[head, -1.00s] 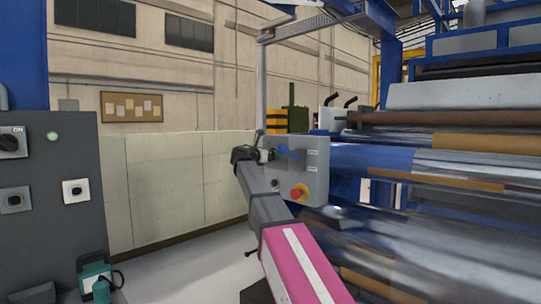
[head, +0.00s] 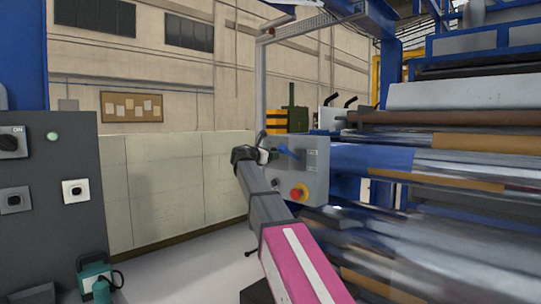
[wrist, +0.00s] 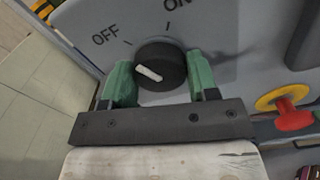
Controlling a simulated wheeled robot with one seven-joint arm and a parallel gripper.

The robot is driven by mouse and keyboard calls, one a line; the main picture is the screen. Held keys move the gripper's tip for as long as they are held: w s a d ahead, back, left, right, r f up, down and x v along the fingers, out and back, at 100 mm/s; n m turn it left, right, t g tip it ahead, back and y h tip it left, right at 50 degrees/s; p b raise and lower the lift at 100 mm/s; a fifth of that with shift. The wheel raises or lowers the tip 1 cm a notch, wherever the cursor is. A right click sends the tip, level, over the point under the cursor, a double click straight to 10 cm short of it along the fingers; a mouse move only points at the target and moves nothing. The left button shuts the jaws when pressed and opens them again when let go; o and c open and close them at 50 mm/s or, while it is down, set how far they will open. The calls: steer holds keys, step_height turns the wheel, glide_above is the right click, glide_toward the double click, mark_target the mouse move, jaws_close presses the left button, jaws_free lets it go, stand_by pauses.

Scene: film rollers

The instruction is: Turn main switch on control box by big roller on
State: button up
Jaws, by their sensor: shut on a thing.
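The grey control box (head: 316,165) stands beside the big roller machine in the head view. In the wrist view its main switch is a round black knob (wrist: 160,64) with a white pointer mark. The panel carries the labels OFF at upper left and ON at the top. The white mark slants from upper left to lower right, its upper end toward the OFF side. My gripper (wrist: 160,85) has one green fingertip on each side of the knob and is shut on it. In the head view my gripper (head: 271,155) is at the box's left part, and the knob is hidden there.
A red button on a yellow base (wrist: 293,116) sits low on the box, right of my gripper. The big rollers (head: 440,165) fill the right side. A grey cabinet (head: 60,215) stands at left.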

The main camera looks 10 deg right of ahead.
steer(key=m, duration=1.2)
stand_by(0.7)
steer(key=o, duration=0.9)
steer(key=shift+o, duration=0.2)
steer(key=shift+s+a, duration=0.1)
steer(key=v, duration=1)
steer(key=shift+s+a, duration=0.2)
steer(key=shift+a, duration=0.05)
